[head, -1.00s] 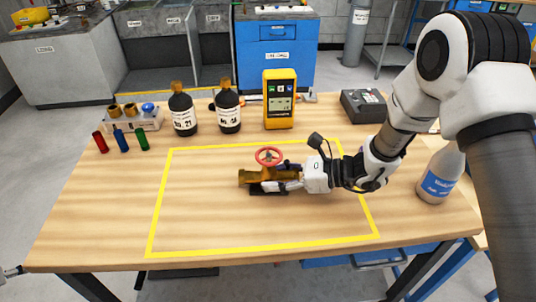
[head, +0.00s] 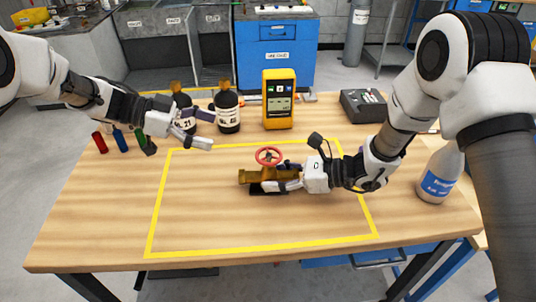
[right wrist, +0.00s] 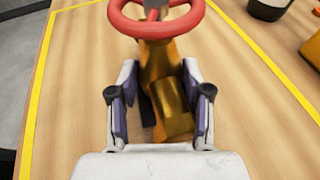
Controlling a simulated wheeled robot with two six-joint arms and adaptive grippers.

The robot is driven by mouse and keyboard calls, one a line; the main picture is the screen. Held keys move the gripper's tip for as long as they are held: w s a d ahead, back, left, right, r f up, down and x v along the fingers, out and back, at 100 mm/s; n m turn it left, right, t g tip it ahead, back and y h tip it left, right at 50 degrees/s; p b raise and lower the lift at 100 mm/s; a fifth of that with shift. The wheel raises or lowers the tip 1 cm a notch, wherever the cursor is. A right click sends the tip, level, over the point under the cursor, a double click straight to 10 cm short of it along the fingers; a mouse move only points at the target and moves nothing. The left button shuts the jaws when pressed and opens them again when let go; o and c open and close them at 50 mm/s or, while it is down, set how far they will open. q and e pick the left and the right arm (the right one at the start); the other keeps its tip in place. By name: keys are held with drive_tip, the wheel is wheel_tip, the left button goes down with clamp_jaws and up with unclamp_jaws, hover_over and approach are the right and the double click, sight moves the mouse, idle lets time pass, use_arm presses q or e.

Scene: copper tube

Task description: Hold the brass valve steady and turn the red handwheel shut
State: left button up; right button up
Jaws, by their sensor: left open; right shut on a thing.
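The brass valve (head: 257,177) lies on the wooden table inside the yellow outlined area, with a dark piece under it. Its red handwheel (head: 269,156) sits on top. My right gripper (head: 285,178) is shut on the right part of the valve body. In the right wrist view the fingers stand on both sides of the brass body (right wrist: 170,100), with the red handwheel (right wrist: 155,24) beyond and above them. My left gripper (head: 201,129) is open and empty, up and to the left of the valve, apart from the handwheel.
Two dark bottles (head: 228,112) and a yellow meter (head: 279,101) stand behind the outlined area. A white bottle (head: 438,175) stands at the right. The front of the outlined area is clear.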

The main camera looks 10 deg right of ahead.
sight(262, 154)
use_arm(q)
drive_tip(key=shift+m+g, duration=0.6)
drive_tip(key=shift+g, duration=0.1)
drive_tip(key=s+x, duration=0.1)
drive_tip(key=x, duration=0.3)
drive_tip(key=s+x, duration=0.1)
drive_tip(key=x, duration=0.4)
drive_tip(key=s+x, duration=0.1)
drive_tip(key=x, duration=0.4)
drive_tip(key=shift+a+r, duration=0.1)
drive_tip(key=shift+r, duration=0.05)
drive_tip(key=c, duration=1.2)
